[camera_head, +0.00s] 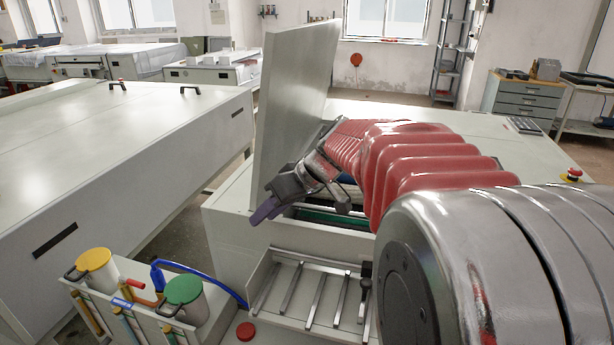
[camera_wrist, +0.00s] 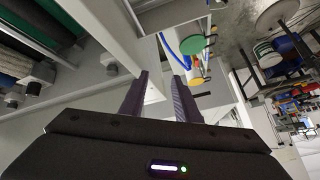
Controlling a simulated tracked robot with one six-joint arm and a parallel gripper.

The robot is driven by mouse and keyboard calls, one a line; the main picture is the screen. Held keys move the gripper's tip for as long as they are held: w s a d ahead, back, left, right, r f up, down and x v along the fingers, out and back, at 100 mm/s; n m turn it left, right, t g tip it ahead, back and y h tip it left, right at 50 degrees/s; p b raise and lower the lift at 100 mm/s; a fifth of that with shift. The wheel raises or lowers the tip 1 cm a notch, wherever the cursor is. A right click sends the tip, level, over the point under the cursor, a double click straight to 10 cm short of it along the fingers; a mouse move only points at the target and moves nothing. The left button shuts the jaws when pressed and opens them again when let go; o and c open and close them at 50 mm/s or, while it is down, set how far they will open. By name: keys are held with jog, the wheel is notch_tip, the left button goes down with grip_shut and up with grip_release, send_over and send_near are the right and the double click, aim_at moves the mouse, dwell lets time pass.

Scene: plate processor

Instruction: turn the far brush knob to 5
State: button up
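The processor (camera_head: 235,235) stands with its lid (camera_head: 290,110) raised. My gripper (camera_head: 262,212) is over the opening's left front edge, tilted down to the left. In the wrist view my gripper (camera_wrist: 161,78) has its two dark purple fingers apart, with nothing between them. Small grey knob-like parts show beside the rollers in the wrist view, one (camera_wrist: 109,63) on the pale inner wall and another (camera_wrist: 14,98) at the far left. They lie left of the fingers, not touching them. I cannot tell which is the far brush knob, and no dial numbers are readable. The head view shows no knob clearly.
Dark rollers and a green strip (camera_head: 310,216) lie inside the opening. A slatted tray (camera_head: 262,275) is in front. Yellow-lidded (camera_head: 93,259) and green-lidded (camera_head: 184,289) containers stand front left, with a blue hose. The raised lid stands close behind my gripper.

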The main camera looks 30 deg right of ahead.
jog(key=s+a+f+m+h, duration=0.1)
jog(key=s+a, duration=0.2)
jog(key=s, duration=0.4)
jog(key=s+a+f+h, duration=0.2)
jog(key=s+a, duration=0.2)
jog(key=s, duration=0.3)
jog(key=s+a+f+m+g+h, duration=0.1)
jog(key=s+a, duration=0.2)
jog(key=s, duration=0.4)
jog(key=shift+s+a+f+m+h, duration=0.15)
jog(key=shift+m+h, duration=0.15)
jog(key=shift+s, duration=0.1)
